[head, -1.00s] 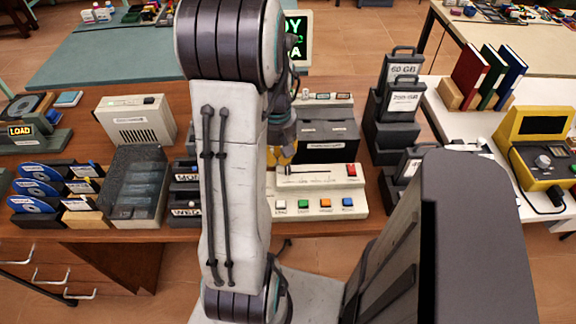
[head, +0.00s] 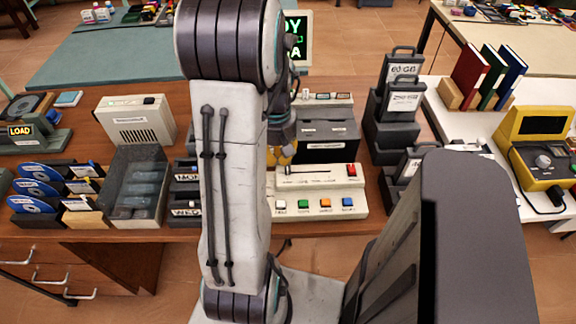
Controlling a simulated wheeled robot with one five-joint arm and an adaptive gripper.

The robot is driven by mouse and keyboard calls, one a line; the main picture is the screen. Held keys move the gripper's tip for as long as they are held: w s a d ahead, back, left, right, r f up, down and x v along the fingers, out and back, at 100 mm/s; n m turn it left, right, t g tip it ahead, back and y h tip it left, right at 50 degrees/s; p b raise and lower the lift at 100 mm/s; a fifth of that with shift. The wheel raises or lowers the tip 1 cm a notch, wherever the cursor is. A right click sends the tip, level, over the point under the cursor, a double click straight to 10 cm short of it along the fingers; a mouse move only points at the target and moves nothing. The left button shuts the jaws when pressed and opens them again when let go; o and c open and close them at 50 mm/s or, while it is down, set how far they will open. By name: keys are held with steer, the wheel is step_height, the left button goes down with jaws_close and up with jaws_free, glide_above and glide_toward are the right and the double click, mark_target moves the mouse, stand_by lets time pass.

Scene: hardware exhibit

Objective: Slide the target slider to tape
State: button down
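A cream control panel (head: 316,205) sits on the brown table, just right of my arm. Its raised back part has a dark horizontal slider slot (head: 306,171) and a red button (head: 351,170). A row of white, green, orange and blue buttons runs along its front. Labels on the slider are too small to read, so I cannot make out a tape mark. My gripper (head: 284,156) shows only partly beside my arm, at the slot's left end. Its fingertips are mostly hidden, and I cannot tell whether they touch the slider.
A dark box (head: 328,135) stands behind the panel. Dark drive cases (head: 393,122) stand to its right. A grey bin (head: 137,188), a beige speaker box (head: 137,120) and disc holders (head: 48,190) are on the left. A yellow device (head: 540,150) is on the white table.

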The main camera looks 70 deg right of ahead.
mark_target(285, 168)
steer(key=shift+w+a, duration=0.3)
steer(key=shift+w, duration=0.15)
steer(key=shift+f+b, duration=2)
steer(key=shift+f, duration=0.15)
stand_by(1.1)
steer(key=shift+s+d, duration=0.25)
steer(key=shift+s, duration=0.45)
steer(key=shift+s+d, duration=0.25)
steer(key=shift+s, duration=0.4)
stand_by(0.4)
steer(key=shift+w+a+r, duration=0.1)
steer(key=shift+w, duration=0.15)
stand_by(0.5)
steer(key=shift+r, duration=0.1)
steer(key=shift+r+p, duration=2.9)
steer(key=shift+r, duration=0.5)
